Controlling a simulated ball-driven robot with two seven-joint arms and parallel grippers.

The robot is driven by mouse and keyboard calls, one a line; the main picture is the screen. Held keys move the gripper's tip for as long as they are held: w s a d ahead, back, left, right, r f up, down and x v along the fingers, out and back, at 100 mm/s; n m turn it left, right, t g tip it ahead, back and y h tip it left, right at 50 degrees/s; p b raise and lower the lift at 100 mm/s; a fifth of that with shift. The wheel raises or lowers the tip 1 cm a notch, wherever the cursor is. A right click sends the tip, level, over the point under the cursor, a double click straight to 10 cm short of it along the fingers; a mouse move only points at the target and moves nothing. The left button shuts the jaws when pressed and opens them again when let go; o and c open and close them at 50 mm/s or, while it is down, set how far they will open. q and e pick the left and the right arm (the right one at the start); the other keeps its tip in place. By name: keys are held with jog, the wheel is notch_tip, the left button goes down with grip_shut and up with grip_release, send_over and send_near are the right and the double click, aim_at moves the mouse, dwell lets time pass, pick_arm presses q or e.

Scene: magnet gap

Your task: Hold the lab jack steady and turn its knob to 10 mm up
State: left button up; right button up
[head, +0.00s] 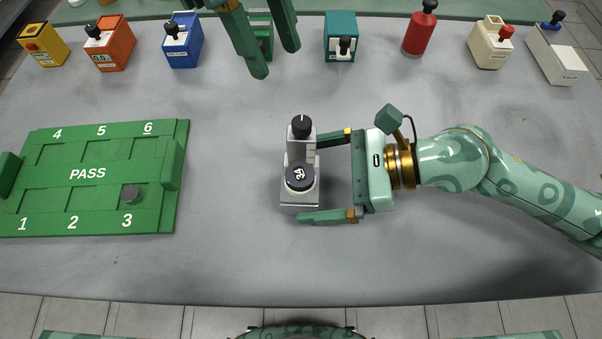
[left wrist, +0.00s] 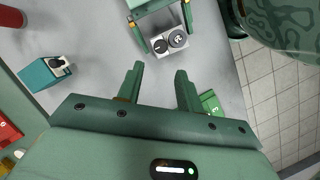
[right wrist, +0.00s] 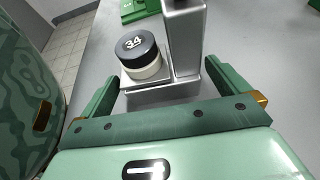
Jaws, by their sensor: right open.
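The silver lab jack (head: 300,200) stands upright mid-table. Its black knob (head: 301,126) with a white mark tops the rear column, and a black-topped disc marked 34 (head: 299,177) sits in front. In the right wrist view the jack (right wrist: 165,95) and the disc (right wrist: 142,55) lie between my fingers. My right gripper (head: 320,178) is open, its fingers reaching in from the right on either side of the jack; contact is not clear. My left gripper (head: 274,62) is open and empty, high above the table behind the jack; its fingers (left wrist: 158,88) show apart in the left wrist view.
The front table is clear.

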jog(key=shift+x, duration=1.4)
